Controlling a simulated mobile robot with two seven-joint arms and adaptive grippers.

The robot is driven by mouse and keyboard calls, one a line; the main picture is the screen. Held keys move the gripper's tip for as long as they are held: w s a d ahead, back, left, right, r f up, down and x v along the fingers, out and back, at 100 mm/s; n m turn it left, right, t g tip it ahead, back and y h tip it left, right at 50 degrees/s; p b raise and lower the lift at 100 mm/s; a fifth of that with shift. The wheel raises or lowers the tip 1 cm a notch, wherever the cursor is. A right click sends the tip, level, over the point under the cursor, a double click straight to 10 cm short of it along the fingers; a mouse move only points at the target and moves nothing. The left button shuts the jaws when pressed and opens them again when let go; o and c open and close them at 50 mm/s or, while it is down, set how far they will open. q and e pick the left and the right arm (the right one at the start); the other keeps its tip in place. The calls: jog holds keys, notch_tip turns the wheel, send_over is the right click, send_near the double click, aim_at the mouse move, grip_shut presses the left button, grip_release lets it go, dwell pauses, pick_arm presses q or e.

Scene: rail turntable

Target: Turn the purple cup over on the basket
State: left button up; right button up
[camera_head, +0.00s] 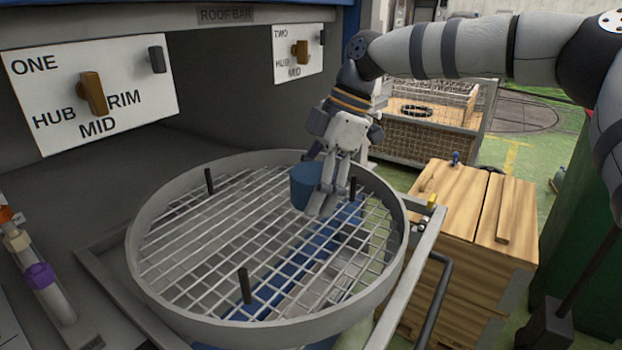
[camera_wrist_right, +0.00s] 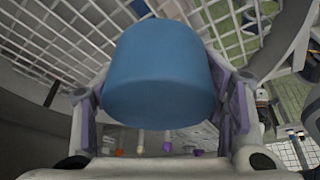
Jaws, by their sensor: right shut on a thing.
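A round grey basket (camera_head: 146,265) with a wire-grid floor and three black pegs stands in the middle of the head view. My right gripper (camera_head: 328,196) reaches into it from the upper right and is shut on a blue cup (camera_head: 304,184). In the right wrist view the blue cup (camera_wrist_right: 160,75) sits between the fingers of my right gripper (camera_wrist_right: 163,110). No open mouth of this cup shows. My left gripper is not in view.
An orange piece (camera_head: 6,214) and a beige piece (camera_head: 18,240) share the rail. Two signboards with brown levers, ONE (camera_head: 95,95) and TWO (camera_head: 298,53), are behind the basket. Wooden crates (camera_head: 475,230) stand at the right. Most of the grid is bare.

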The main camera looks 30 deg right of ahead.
jog(key=b, duration=0.1)
send_over(306, 244)
jog(key=d, duration=0.1)
notch_tip(306, 244, down, 5)
jog(key=shift+d+f, duration=0.1)
jog(key=shift+f, duration=0.3)
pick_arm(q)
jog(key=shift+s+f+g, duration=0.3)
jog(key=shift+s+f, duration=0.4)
pick_arm(e)
jog(key=shift+f, duration=1.35)
jog(key=shift+f, duration=0.25)
